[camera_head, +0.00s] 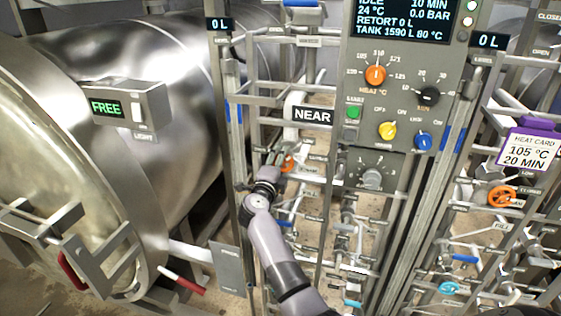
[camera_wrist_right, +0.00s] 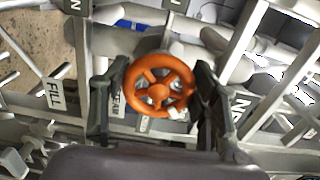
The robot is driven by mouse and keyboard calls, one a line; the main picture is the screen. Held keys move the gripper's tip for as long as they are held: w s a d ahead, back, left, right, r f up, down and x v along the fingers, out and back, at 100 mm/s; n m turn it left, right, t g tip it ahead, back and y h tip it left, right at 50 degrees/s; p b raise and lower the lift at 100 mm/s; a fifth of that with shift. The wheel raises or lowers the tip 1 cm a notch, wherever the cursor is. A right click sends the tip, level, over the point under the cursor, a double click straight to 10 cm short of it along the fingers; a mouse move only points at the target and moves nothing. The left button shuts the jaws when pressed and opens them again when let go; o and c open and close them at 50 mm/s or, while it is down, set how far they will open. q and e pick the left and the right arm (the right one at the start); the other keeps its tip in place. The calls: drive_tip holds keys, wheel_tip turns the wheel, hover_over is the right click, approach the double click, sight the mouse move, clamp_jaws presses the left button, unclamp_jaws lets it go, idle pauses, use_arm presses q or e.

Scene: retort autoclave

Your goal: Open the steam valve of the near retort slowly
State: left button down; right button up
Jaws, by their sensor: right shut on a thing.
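The steam valve is an orange handwheel (camera_wrist_right: 160,84) with spokes, in the middle of the right wrist view. In the head view the orange wheel (camera_head: 287,164) shows only partly, below the NEAR sign (camera_head: 313,115), with my gripper in front of it. My right gripper (camera_head: 277,165) reaches up to it from below. In the right wrist view its two dark fingers (camera_wrist_right: 158,92) stand on the left and right of the wheel, shut on its rim. My left gripper is not in view.
The control panel (camera_head: 362,131) stands right of the wheel, its screen reading IDLE and 0.0 BAR. Pipes and frame bars crowd around the wheel. A second orange wheel (camera_head: 502,197) is at the right. The large steel retort (camera_head: 180,110) fills the left side.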

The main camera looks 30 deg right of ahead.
drive_tip(key=shift+f, duration=0.1)
drive_tip(key=o, duration=1.1)
drive_tip(key=shift+o, duration=0.2)
drive_tip(key=v, duration=0.7)
drive_tip(key=shift+a, duration=0.25)
drive_tip(key=shift+s, duration=0.1)
idle(0.4)
